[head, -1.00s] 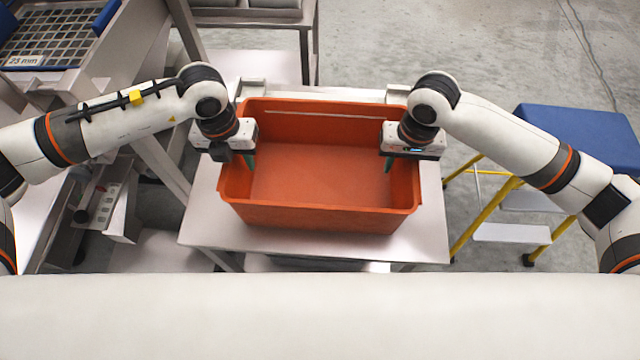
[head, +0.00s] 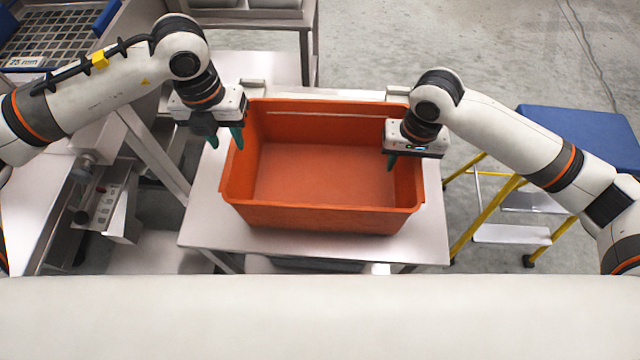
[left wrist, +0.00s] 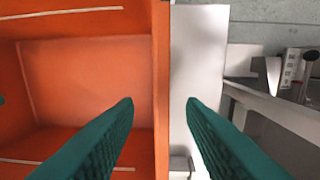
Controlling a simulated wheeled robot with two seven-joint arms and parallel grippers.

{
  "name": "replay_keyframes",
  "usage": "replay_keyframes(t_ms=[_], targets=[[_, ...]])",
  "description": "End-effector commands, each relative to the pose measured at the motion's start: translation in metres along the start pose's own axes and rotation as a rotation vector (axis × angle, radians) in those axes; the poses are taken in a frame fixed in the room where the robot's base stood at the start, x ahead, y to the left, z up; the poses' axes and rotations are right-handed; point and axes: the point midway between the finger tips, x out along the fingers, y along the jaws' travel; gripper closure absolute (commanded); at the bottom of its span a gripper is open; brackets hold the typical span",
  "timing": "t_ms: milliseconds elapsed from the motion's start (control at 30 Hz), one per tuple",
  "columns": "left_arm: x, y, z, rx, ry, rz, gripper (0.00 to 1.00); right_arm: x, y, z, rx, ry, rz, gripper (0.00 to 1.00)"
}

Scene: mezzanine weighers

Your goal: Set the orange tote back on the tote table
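The orange tote (head: 318,218) is upright and empty, and it appears to rest on the pale tote table (head: 415,245). My left gripper (head: 224,142) is open and empty, above the tote's left wall. In the left wrist view its two green fingers are spread, with the tote's wall (left wrist: 161,80) showing between them. My right gripper (head: 402,162) is at the tote's right wall, with a green finger showing on the inner side. Its other finger is mostly hidden, so I cannot tell whether it grips the wall.
A blue-topped step stool with yellow legs (head: 575,135) stands right of the table. A metal frame with a sieve-like tray (head: 60,40) is at the upper left. Another bench (head: 250,18) stands behind. A bare strip of table shows in front of the tote.

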Motion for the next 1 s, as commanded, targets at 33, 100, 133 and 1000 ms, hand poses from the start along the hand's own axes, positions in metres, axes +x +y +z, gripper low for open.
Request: replay_keyframes(t_ms=[33, 100, 133, 1000], targets=[[0.000, 0.000, 0.000, 0.000, 0.000, 0.000, 0.63, -0.008, 0.000, 0.001, 0.001, -0.005, 0.001, 0.67], [0.000, 0.000, 0.000, 0.000, 0.000, 0.000, 0.63, -0.021, 0.000, 0.001, 0.000, -0.005, 0.002, 0.67], [0.000, 0.000, 0.000, -0.001, 0.000, 0.000, 0.63, -0.028, 0.000, 0.001, -0.001, -0.006, 0.002, 0.67], [0.000, 0.000, 0.000, -0.001, 0.000, 0.000, 0.63, -0.111, 0.000, 0.000, -0.001, 0.000, 0.000, 0.67]])
